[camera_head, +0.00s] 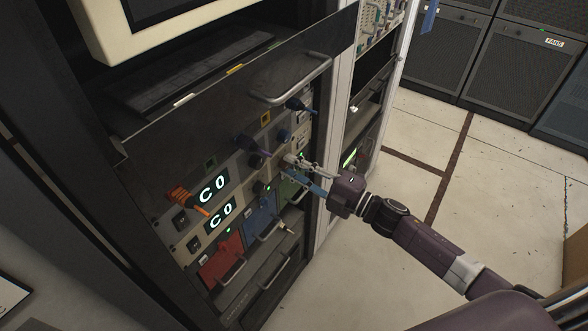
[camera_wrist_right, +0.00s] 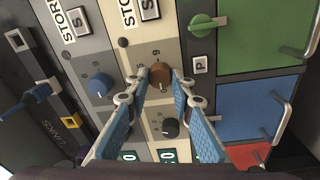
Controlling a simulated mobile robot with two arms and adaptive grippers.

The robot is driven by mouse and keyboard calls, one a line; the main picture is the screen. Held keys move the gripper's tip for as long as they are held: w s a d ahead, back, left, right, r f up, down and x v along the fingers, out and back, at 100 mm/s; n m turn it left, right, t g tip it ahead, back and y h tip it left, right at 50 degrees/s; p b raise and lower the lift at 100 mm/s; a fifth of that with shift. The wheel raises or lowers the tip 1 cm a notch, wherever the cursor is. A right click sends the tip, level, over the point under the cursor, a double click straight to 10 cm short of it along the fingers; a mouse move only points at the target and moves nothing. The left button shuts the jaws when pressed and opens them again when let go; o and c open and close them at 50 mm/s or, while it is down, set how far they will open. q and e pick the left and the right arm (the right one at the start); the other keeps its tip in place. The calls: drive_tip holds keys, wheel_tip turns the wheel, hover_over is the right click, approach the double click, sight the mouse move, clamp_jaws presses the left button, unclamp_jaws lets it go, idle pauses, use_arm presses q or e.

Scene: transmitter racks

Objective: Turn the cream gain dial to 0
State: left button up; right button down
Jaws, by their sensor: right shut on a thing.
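The cream panel strip (camera_wrist_right: 172,49) carries a brown round dial (camera_wrist_right: 158,76), which stands between my right gripper's fingertips in the right wrist view. I take it as the cream gain dial. Small digits are printed around it, but I cannot read its setting for certain. My right gripper (camera_wrist_right: 159,78) is shut on this dial, one blue-padded finger on each side. In the head view my right gripper (camera_head: 300,165) reaches the rack front from the right, and its fingers partly hide the dial. My left gripper is not in view.
A dark knob (camera_wrist_right: 170,128) sits close by on the same strip, and a blue knob (camera_wrist_right: 100,85) on the grey strip. A green knob (camera_wrist_right: 203,25) is on the other side. Two lit displays (camera_head: 213,188) read C0. A handled panel (camera_head: 250,85) juts above.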

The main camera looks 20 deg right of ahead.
drive_tip(key=shift+f, duration=0.1)
idle(0.4)
drive_tip(key=c, duration=1.7)
unclamp_jaws()
drive_tip(key=v, duration=1.2)
